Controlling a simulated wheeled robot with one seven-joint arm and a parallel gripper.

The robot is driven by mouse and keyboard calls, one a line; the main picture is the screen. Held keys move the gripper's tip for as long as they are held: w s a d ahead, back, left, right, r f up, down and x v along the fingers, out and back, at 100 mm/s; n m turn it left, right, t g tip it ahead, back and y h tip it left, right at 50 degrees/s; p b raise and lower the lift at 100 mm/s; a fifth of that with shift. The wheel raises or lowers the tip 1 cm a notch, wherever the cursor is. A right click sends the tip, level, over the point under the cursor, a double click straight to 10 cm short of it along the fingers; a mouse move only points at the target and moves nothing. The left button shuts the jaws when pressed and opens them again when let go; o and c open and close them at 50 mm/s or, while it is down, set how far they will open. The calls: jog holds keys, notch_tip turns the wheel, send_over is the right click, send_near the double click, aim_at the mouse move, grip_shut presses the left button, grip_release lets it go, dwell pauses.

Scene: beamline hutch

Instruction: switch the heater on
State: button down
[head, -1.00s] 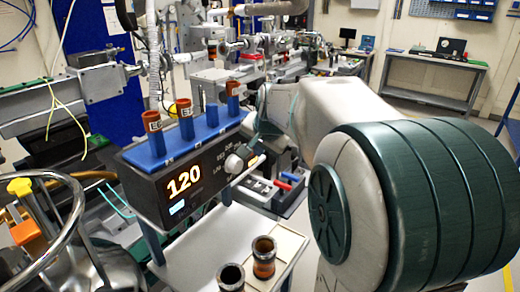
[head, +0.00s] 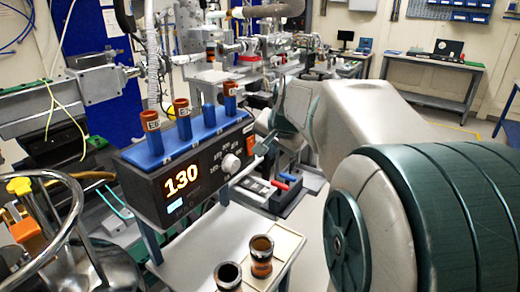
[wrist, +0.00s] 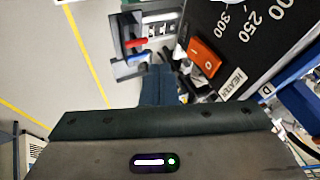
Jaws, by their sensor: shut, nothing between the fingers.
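The heater controller (head: 150,196) is a dark box with a lit orange display (head: 182,179) reading 130 and a white knob (head: 230,163). In the wrist view, its orange-red rocker switch (wrist: 205,57), marked I and O, sits beside the HEATER label (wrist: 232,82). I cannot tell which way the rocker is tipped. My gripper (head: 264,145) is at the right end of the box. Its fingers (wrist: 158,84) are shut and empty in the wrist view, apart from the switch and to its left.
A blue rack (head: 190,140) on the box holds several orange-brown labelled vials. Two open vials (head: 261,256) stand on the white shelf (head: 205,240) in front. Red and blue handled items (wrist: 136,43) lie in a grey tray beyond the fingers. Floor at the right is open.

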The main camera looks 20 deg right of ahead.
aim_at(252, 146)
jog(key=v, duration=0.9)
jog(key=shift+s+b, duration=0.25)
jog(key=shift+b, duration=0.05)
jog(key=shift+f, duration=0.2)
jog(key=b, duration=0.3)
jog(key=shift+w+f, duration=0.2)
jog(key=shift+w, duration=0.05)
jog(key=shift+r, duration=0.15)
jog(key=w+a+f+p, duration=0.1)
jog(key=w+f, duration=0.7)
jog(key=w, duration=0.1)
jog(key=shift+a+f, duration=0.3)
jog(key=shift+a, duration=0.05)
